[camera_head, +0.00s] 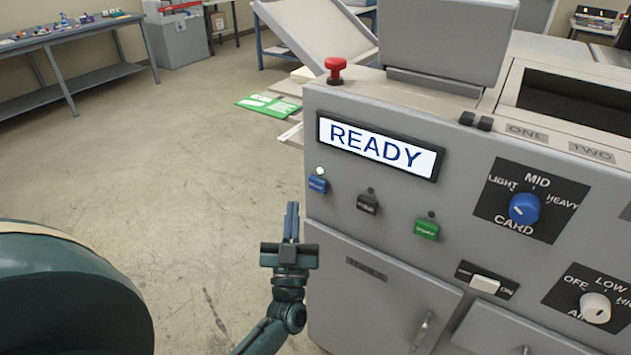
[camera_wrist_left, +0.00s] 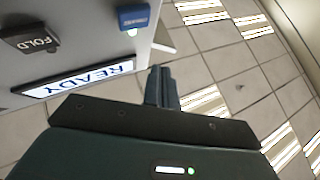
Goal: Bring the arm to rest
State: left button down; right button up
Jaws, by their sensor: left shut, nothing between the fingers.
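My left gripper (camera_head: 291,222) is shut and empty in the head view. It points up, just left of the machine's front panel and below the blue button. In the left wrist view its closed fingers (camera_wrist_left: 161,86) show beside the panel. A small light above the blue button (camera_head: 318,184) is lit. The blue button (camera_wrist_left: 138,17) and the FOLD button (camera_wrist_left: 28,38) also show in the left wrist view. My right gripper is not in view.
A red knob button (camera_head: 335,70) stands on top of the machine. The floor (camera_head: 190,160) to the left is open.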

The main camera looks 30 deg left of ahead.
pick_arm(q)
jog(key=shift+s, duration=0.35)
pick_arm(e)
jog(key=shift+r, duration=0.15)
pick_arm(q)
jog(key=s+d+f+m+g+h+p, duration=0.1)
jog(key=s+d+f+m+g+h, duration=0.1)
jog(key=d+f+m+h, duration=0.35)
jog(key=s+d+f+m+g+h, duration=0.2)
jog(key=d+h, duration=0.4)
jog(key=h, duration=0.2)
jog(key=s+d+f+g, duration=0.2)
jog(key=s+f+g, duration=0.1)
jog(key=s, duration=0.3)
jog(key=s+d+f+g+h+p, duration=0.1)
jog(key=s+d+f+g, duration=0.1)
jog(key=s, duration=0.4)
jog(key=f+m+g, duration=0.1)
jog(key=g, duration=0.1)
jog(key=shift+d+f+g, duration=0.15)
jog(key=shift+f+g, duration=0.25)
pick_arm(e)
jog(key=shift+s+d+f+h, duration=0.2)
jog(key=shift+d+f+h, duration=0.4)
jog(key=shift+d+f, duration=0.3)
pick_arm(q)
jog(key=shift+s, duration=0.15)
